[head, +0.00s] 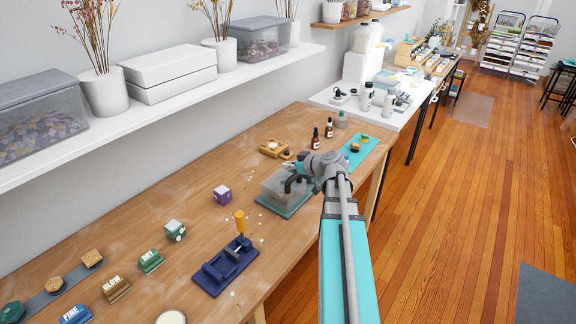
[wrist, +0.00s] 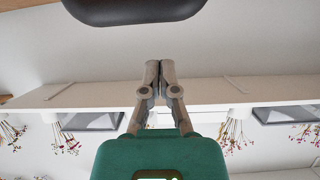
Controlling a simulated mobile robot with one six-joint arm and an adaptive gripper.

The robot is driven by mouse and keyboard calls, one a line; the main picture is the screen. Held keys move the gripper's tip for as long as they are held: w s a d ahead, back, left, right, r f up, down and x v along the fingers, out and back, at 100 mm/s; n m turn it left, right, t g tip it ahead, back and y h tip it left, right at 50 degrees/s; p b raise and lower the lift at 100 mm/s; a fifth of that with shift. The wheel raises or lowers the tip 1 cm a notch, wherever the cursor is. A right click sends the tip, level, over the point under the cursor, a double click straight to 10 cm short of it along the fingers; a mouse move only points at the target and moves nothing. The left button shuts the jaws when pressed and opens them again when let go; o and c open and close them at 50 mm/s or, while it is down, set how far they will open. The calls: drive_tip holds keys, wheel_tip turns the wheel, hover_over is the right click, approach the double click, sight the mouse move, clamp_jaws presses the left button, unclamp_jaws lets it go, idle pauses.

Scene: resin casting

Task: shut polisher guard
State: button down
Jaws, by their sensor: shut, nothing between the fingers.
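The polisher sits on the workbench in the head view, with a green base (head: 297,208) and a see-through guard (head: 272,187) over it. My arm covers its right side, so I cannot tell how far the guard stands open. My gripper (wrist: 160,68) is shut and empty in the wrist view, its two grey fingers together. In the head view the end of my arm is above and beside the guard's right part; the fingertips are hard to make out, and I cannot tell whether they touch it. A dark rounded shape (wrist: 132,8) at the wrist view's top is unclear.
On the workbench (head: 150,237), a blue clamp-like tool (head: 226,264), a purple cube (head: 222,194) and a wooden tray (head: 273,148) stand around the polisher. Two dark bottles (head: 316,137) stand behind. A white wall shelf (head: 130,118) runs above the bench's back.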

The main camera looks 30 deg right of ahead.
drive_tip(key=s+d, duration=0.3)
drive_tip(key=s, duration=0.6)
drive_tip(key=shift+f+b, duration=0.35)
drive_tip(key=shift+f, duration=0.1)
drive_tip(key=shift+d, duration=0.1)
